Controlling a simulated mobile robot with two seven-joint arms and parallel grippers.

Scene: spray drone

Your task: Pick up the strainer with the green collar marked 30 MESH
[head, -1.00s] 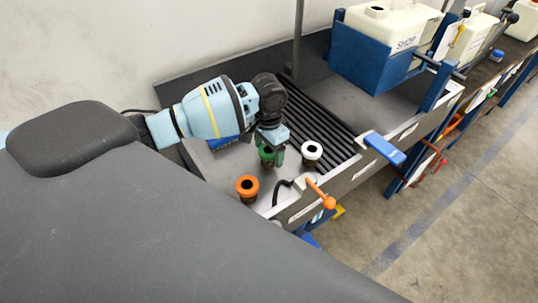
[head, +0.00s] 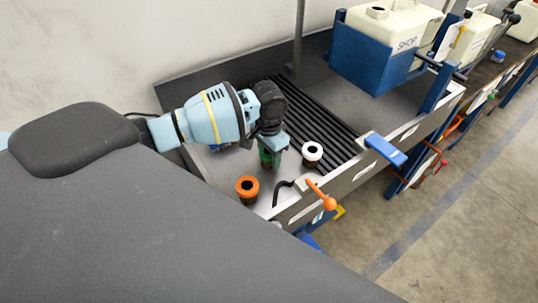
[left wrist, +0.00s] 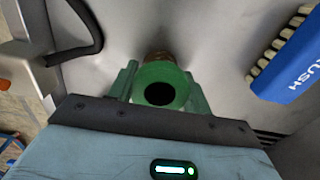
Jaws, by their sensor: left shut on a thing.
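The strainer with the green collar (left wrist: 160,73) sits between the two green fingers of my left gripper (left wrist: 158,85) in the left wrist view. The fingers are shut on its collar from both sides. Its dark open mouth faces the camera, and a brown part shows behind the collar. No 30 MESH marking can be read. In the head view my left gripper (head: 270,155) points down over the grey tray and mostly hides the strainer. I cannot tell whether the strainer touches the tray floor. My right gripper is not in view.
An orange-collared strainer (head: 247,188) stands to the front left and a white-collared one (head: 312,152) to the right, both close. A blue brush (left wrist: 300,70) lies beside the gripper. A black hose and orange-handled valve (head: 320,195) are at the tray's front edge.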

